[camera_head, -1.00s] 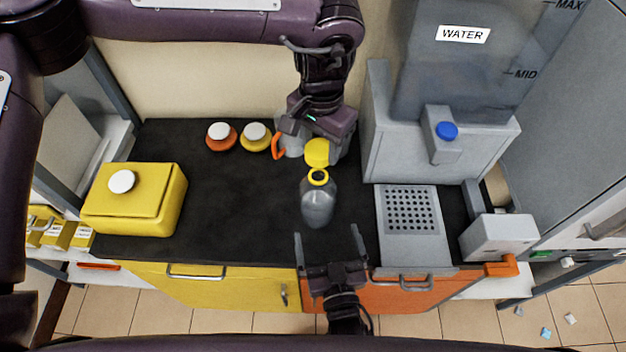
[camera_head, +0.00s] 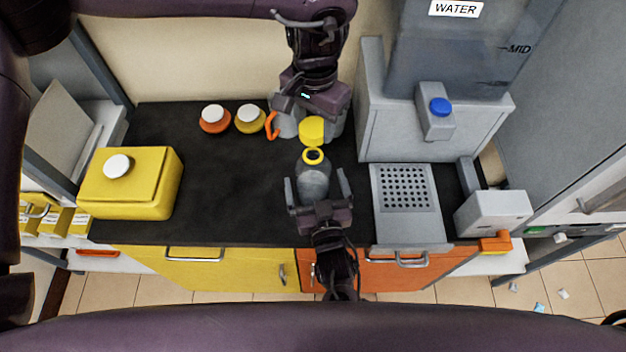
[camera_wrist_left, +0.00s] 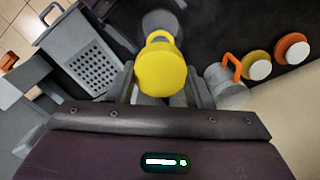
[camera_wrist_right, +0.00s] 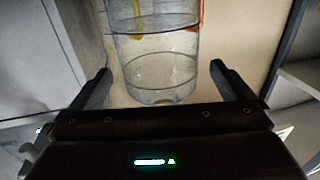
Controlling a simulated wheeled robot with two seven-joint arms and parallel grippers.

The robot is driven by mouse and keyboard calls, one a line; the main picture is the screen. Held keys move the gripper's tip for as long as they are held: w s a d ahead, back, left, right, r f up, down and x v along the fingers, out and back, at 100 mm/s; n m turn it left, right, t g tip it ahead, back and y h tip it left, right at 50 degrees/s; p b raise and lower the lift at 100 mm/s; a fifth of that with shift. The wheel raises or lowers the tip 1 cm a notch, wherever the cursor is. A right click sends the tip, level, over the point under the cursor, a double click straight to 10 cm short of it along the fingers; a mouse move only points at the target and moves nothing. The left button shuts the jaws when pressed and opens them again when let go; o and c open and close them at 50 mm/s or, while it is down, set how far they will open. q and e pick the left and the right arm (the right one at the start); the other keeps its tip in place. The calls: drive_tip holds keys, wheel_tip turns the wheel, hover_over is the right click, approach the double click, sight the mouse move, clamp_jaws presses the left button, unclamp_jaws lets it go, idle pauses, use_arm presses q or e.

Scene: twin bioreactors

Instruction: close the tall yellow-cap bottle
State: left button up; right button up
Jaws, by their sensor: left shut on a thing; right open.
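The tall bottle (camera_head: 313,181) is grey and see-through with a yellow neck ring and an open mouth. It stands upright on the black bench top, and its body fills the middle of the right wrist view (camera_wrist_right: 160,75). My left gripper (camera_head: 312,122) is shut on the yellow cap (camera_head: 312,131), held just behind and above the bottle mouth. The cap also shows large in the left wrist view (camera_wrist_left: 162,70).
Behind my left gripper are grey vessels, one with an orange handle (camera_head: 272,126). Orange (camera_head: 215,122) and yellow (camera_head: 250,121) white-topped containers stand left of them. A yellow box (camera_head: 130,185) is at left. The perforated plate (camera_head: 405,190) and water dispenser (camera_head: 440,120) are at right.

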sight(314, 154)
drive_tip(key=shift+w+a, duration=0.2)
drive_tip(key=shift+w, duration=0.65)
drive_tip(key=shift+w+a, duration=0.15)
drive_tip(key=shift+w, duration=0.7)
drive_tip(key=shift+c, duration=0.4)
drive_tip(key=c, duration=1.3)
use_arm(q)
drive_tip(key=shift+f, duration=2.55)
drive_tip(key=shift+f, duration=0.9)
drive_tip(key=shift+f, duration=0.5)
